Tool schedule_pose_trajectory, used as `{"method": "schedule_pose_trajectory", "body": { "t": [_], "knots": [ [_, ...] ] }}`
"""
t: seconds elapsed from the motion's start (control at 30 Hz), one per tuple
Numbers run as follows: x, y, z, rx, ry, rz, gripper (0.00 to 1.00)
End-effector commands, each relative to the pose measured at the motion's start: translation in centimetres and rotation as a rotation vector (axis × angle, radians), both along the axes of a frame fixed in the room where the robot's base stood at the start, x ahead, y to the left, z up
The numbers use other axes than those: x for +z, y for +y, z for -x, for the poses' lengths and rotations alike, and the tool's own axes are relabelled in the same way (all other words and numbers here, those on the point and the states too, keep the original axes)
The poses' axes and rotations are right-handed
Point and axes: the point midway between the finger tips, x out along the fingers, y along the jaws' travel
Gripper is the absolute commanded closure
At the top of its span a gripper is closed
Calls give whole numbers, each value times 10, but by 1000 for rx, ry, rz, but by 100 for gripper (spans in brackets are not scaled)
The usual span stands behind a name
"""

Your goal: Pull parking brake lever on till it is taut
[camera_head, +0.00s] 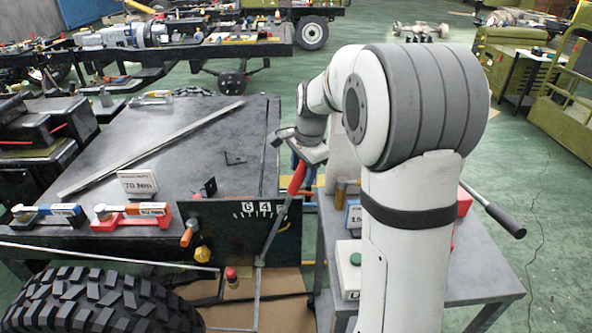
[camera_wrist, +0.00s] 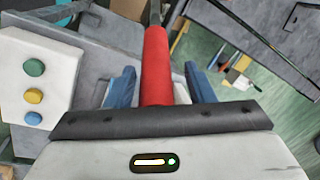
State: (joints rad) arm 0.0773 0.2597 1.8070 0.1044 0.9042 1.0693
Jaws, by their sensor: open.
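The parking brake lever (camera_head: 297,180) has a red grip and a thin grey shaft that runs down beside a dark plate with white markings (camera_head: 257,210). It leans up and to the right in the head view. My gripper (camera_head: 302,163) is at the upper end of the red grip. In the wrist view the red grip (camera_wrist: 156,66) stands between the two blue fingers of my gripper (camera_wrist: 159,84). Gaps show on both sides of it, and the fingers are open. The lever's lower pivot is hard to make out.
A dark chassis table (camera_head: 170,150) with a long metal bar lies to the left. A black tyre (camera_head: 95,302) is at the front left. A grey cart (camera_head: 475,265) stands close on the right. A white panel with coloured buttons (camera_wrist: 32,80) is at left in the wrist view.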

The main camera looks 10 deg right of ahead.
Motion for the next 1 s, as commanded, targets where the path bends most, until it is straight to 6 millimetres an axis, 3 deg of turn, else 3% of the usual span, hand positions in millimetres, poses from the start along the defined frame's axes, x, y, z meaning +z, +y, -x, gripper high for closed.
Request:
{"method": "schedule_pose_trajectory", "body": {
  "t": [0.17,0.77,1.0],
  "knots": [
    [0,0,0,0,0,0,51],
    [1,-1,-1,0,-4,0,100],
    [3,0,-2,-1,-6,2,100]
  ]
}}
